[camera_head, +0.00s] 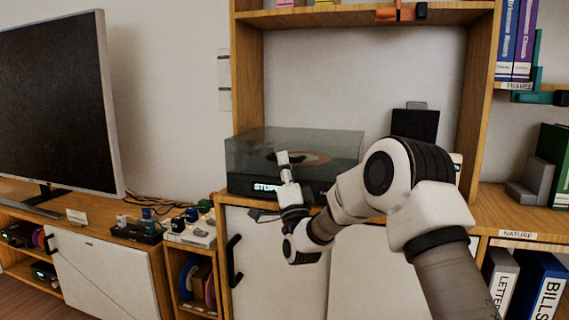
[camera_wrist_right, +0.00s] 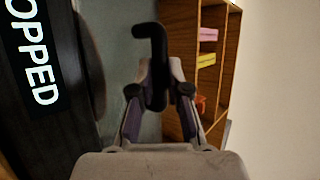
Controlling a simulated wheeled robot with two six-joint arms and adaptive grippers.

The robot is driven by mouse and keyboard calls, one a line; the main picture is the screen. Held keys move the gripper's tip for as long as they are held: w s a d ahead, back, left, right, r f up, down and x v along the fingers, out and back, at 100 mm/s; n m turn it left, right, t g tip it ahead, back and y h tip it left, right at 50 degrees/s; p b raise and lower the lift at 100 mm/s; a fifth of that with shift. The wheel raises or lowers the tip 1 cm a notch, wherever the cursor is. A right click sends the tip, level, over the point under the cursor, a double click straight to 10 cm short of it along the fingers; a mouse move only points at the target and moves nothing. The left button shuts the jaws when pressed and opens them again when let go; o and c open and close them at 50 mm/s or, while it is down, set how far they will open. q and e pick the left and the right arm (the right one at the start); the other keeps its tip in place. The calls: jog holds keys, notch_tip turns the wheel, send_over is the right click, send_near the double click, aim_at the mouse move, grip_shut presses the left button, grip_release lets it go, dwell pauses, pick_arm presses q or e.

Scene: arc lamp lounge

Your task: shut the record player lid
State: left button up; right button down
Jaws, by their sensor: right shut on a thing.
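The record player (camera_head: 310,187) stands on the shelf of the wooden unit, with a lit display reading "STO…" in the head view and "…OPPED" in the right wrist view (camera_wrist_right: 35,60). Its smoky see-through lid (camera_head: 335,145) looks lowered over the deck, and a disc (camera_head: 308,158) shows through it. I cannot tell whether a small gap is left. My right gripper (camera_head: 283,160) is in front of the lid, fingers pointing up. In the right wrist view the gripper (camera_wrist_right: 157,85) is shut on a black hooked handle (camera_wrist_right: 152,38). My left gripper is out of view.
A large television (camera_head: 55,100) stands at the left. Chargers and cables (camera_head: 150,225) lie on the lower cabinet. A dark panel (camera_head: 415,125) stands behind and right of the player. Wooden uprights and a shelf above frame the player's bay.

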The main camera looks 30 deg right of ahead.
jog(key=shift+d+f, duration=0.1)
jog(key=shift+f, duration=0.3)
jog(key=c, duration=1.4)
grip_release()
jog(key=shift+w, duration=0.1)
jog(key=shift+d+f, duration=0.1)
jog(key=shift+f, duration=0.05)
jog(key=v, duration=0.7)
